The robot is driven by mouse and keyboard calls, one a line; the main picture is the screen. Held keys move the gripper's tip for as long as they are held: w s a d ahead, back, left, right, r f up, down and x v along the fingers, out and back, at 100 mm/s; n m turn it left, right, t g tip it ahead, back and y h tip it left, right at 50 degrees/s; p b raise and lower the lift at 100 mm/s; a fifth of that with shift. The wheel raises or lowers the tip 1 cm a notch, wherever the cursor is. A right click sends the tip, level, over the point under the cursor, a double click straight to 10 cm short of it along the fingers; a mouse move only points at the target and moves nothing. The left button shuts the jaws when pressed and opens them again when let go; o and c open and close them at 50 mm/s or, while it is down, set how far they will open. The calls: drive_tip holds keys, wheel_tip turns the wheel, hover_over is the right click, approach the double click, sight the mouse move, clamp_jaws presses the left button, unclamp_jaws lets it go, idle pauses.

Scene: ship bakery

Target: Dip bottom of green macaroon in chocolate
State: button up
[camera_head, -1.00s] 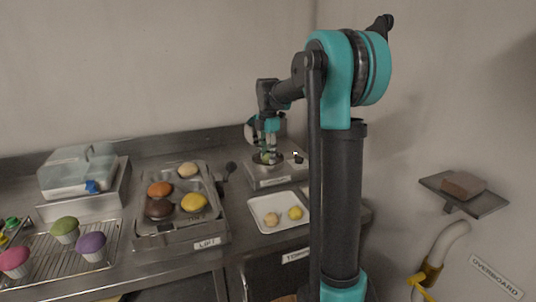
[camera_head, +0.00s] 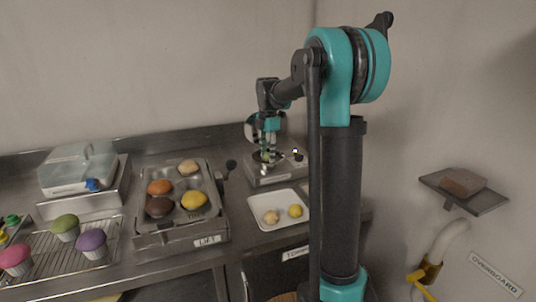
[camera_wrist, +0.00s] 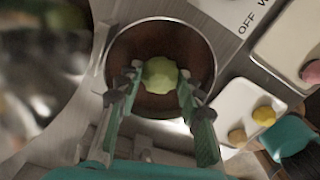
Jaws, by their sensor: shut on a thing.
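The green macaroon (camera_wrist: 160,75) is held between the fingertips of my gripper (camera_wrist: 161,86), which is shut on it. It sits over the round metal pot of brown chocolate (camera_wrist: 128,42) in the wrist view. Whether its underside touches the chocolate is hidden from above. In the head view my gripper (camera_head: 266,149) points down at the pot on a metal warmer (camera_head: 272,180), and the macaroon is a small green patch (camera_head: 265,157).
A white tray (camera_head: 270,226) with two small yellowish pieces lies in front of the warmer. A metal pan (camera_head: 172,222) with several coloured rounds stands left of it. A wire rack (camera_head: 70,268) holds several cupcakes. A wall shelf (camera_head: 488,201) is at the right.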

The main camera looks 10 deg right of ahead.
drive_tip(key=shift+r, duration=0.2)
idle(0.3)
drive_tip(key=shift+r, duration=1.6)
drive_tip(key=shift+r, duration=0.1)
drive_tip(key=shift+r, duration=2.9)
